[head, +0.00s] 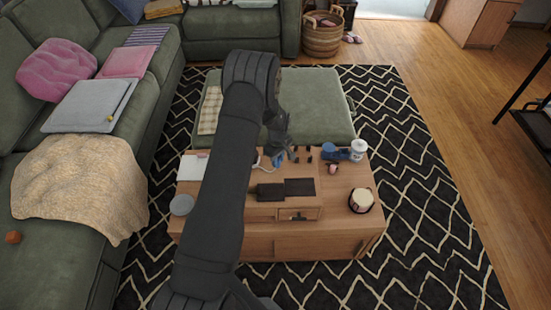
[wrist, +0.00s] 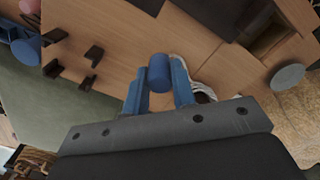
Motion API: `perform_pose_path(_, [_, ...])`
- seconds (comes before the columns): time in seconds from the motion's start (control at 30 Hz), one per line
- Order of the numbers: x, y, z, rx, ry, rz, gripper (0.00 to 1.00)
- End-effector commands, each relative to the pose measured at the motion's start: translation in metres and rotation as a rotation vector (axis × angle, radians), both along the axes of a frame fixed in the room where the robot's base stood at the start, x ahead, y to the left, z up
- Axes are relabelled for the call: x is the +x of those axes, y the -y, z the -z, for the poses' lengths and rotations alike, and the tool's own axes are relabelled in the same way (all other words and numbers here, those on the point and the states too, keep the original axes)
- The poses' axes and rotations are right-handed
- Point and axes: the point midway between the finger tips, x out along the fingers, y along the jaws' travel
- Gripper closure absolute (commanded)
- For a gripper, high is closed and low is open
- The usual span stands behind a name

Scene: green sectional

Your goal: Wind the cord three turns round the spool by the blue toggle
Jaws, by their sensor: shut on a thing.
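My gripper (wrist: 158,88) is shut on the blue toggle (wrist: 159,70), a short blue cylinder between its two blue fingers. In the head view my gripper (head: 278,160) is low over the far part of the wooden table, and the toggle cannot be told from the blue fingers. The white cord (wrist: 181,62) shows beside the right finger in the wrist view and as a pale loop (head: 257,162) left of my gripper in the head view. A dark and white shape behind the right finger is mostly hidden; I cannot tell if it is the spool or count any turns.
Several dark upright pegs (wrist: 93,55) stand near my gripper. Dark flat pieces (head: 300,187) lie toward the front of the wooden table (head: 340,215). A white tub (head: 358,150), a blue object (head: 335,153), a dark-rimmed jar (head: 361,200) and a grey disc (head: 181,204) stand around.

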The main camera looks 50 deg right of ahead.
Motion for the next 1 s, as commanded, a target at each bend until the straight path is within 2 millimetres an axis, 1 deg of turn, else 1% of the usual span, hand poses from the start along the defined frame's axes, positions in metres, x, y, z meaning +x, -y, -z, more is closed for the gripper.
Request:
perform_pose_path(0.13, [-0.006,0.002,0.000,0.000,0.000,0.000,0.98])
perform_pose_path(0.47, [-0.006,0.002,0.001,0.000,0.000,-0.001,0.98])
perform_pose_path(1.0, [-0.006,0.002,0.022,0.001,0.000,-0.001,0.98])
